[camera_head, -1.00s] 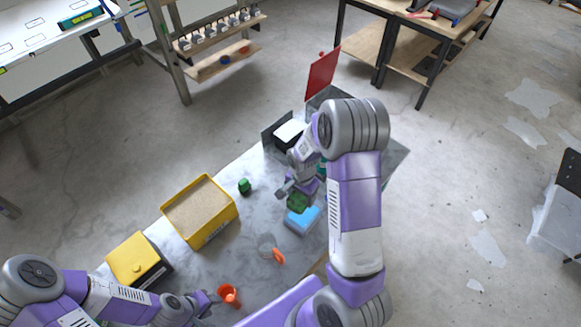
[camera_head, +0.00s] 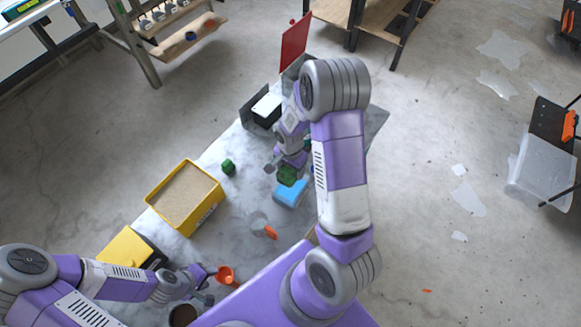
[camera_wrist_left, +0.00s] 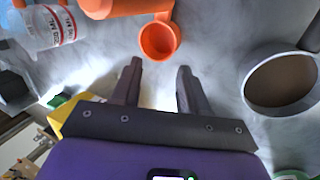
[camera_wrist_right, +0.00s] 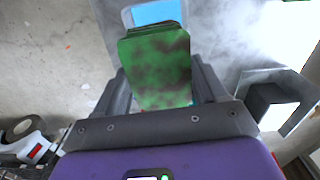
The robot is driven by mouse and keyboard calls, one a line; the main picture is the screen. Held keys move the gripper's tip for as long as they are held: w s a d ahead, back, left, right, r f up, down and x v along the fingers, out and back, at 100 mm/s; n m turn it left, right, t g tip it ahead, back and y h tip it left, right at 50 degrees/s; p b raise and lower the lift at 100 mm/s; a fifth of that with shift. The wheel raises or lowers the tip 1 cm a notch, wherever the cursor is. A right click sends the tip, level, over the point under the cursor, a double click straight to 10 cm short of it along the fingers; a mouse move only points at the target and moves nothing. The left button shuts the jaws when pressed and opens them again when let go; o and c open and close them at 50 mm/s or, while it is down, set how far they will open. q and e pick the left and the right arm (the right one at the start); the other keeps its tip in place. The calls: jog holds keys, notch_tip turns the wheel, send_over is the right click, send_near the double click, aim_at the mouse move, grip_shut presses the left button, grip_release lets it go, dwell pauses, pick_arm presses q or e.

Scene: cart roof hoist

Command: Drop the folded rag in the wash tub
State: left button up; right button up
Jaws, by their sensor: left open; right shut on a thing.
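The folded rag (camera_head: 287,175), green with brown blotches, is in my right gripper (camera_head: 281,166). The right wrist view shows the rag (camera_wrist_right: 160,65) between the two fingers (camera_wrist_right: 168,88), which are shut on it. A light blue tub (camera_head: 291,193), which looks like the wash tub, stands on the table just below the rag in the head view. Part of its blue (camera_wrist_right: 155,12) shows past the rag in the right wrist view; I cannot tell the height between them. My left gripper (camera_head: 208,284) is open and empty, near an orange scoop or cup (camera_head: 227,275).
A yellow sand-filled bin (camera_head: 187,197), a yellow-topped box (camera_head: 130,248), a small green object (camera_head: 228,166) and a clear cup with an orange part (camera_head: 262,226) stand on the table. A round brown-filled pot (camera_wrist_left: 281,80) is near my left gripper. A red panel (camera_head: 295,43) rises at the far end.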

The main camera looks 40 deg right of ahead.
pick_arm(q)
jog(key=shift+f+b, duration=2.55)
jog(key=shift+f, duration=0.3)
pick_arm(e)
notch_tip(320, 180, down, 6)
jog(key=shift+f, duration=0.15)
jog(key=o, duration=1.1)
pick_arm(q)
jog(key=shift+r+p, duration=0.35)
jog(key=shift+r, duration=0.05)
pick_arm(e)
notch_tip(320, 180, up, 8)
jog(key=shift+f, duration=0.15)
